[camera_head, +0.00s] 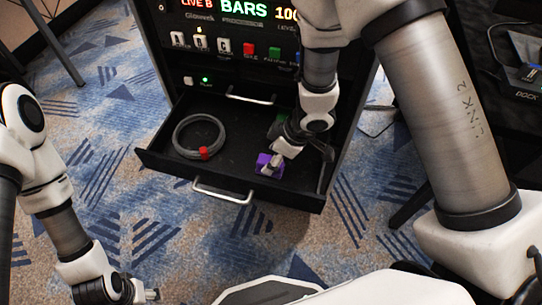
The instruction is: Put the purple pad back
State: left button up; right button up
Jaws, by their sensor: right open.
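The purple pad (264,159) lies in the right part of the open black drawer (165,161). My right gripper (272,165) reaches down into the drawer from above, right over the pad. Its jaws are open and partly cover the pad. I cannot tell whether the fingers touch it. My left gripper (150,295) is low at the bottom left, outside the drawer and away from the pad. Its fingers are too small to judge.
A coiled grey cable (180,121) with a red end lies in the drawer's left. A green item (283,117) is partly hidden behind my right gripper. The cabinet front above holds white switches, a red block (248,48) and a green block (274,53). Handle (222,194) sticks out in front.

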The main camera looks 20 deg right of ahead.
jog(key=p+v, duration=0.4)
jog(key=v, duration=0.6)
jog(key=shift+r, duration=0.3)
jog(key=shift+s, duration=0.1)
dwell(0.4)
